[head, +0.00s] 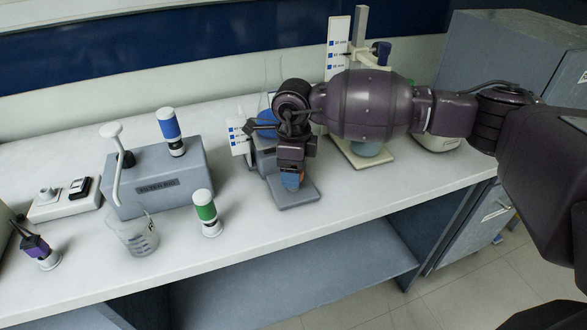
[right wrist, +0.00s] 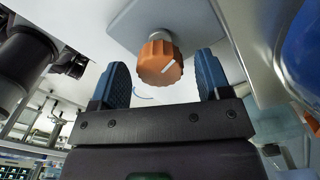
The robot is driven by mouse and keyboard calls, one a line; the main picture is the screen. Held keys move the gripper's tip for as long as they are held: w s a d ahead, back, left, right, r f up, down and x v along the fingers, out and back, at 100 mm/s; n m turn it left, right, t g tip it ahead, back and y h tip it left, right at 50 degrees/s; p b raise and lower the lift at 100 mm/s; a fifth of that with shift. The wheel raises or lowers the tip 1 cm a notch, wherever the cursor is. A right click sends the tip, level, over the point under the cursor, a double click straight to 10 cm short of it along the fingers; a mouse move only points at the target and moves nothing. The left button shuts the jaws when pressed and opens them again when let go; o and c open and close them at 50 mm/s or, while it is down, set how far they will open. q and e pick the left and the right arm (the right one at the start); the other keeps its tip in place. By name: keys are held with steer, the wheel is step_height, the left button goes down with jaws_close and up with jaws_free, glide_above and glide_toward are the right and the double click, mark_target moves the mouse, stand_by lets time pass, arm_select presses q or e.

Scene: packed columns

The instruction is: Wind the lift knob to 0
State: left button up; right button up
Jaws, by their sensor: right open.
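The lift knob (right wrist: 160,62) is orange and ribbed, with a white pointer line on its face, in the right wrist view. It is mounted on a grey shaft under a pale grey plate. My right gripper (right wrist: 165,82) is open, its two blue fingers on either side of the knob with a gap at each side. In the head view my right gripper (head: 291,181) points down at the front of the grey lift (head: 293,196); the gripper and arm hide much of it. A white scale card (head: 238,141) with blue marks stands left of the lift. My left gripper is not visible.
A grey rack (head: 180,185) holds a blue-topped column (head: 170,132). A green-banded column (head: 206,212) and a beaker (head: 134,238) stand left of the lift. A taller stand with another scale (head: 338,48) is behind my right arm. The bench front is clear between the green-banded column and lift.

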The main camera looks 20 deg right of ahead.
steer(key=shift+f, duration=0.3)
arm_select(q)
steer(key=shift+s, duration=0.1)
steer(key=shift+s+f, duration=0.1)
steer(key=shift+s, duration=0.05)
arm_select(e)
steer(key=shift+c, duration=0.3)
steer(key=c, duration=0.9)
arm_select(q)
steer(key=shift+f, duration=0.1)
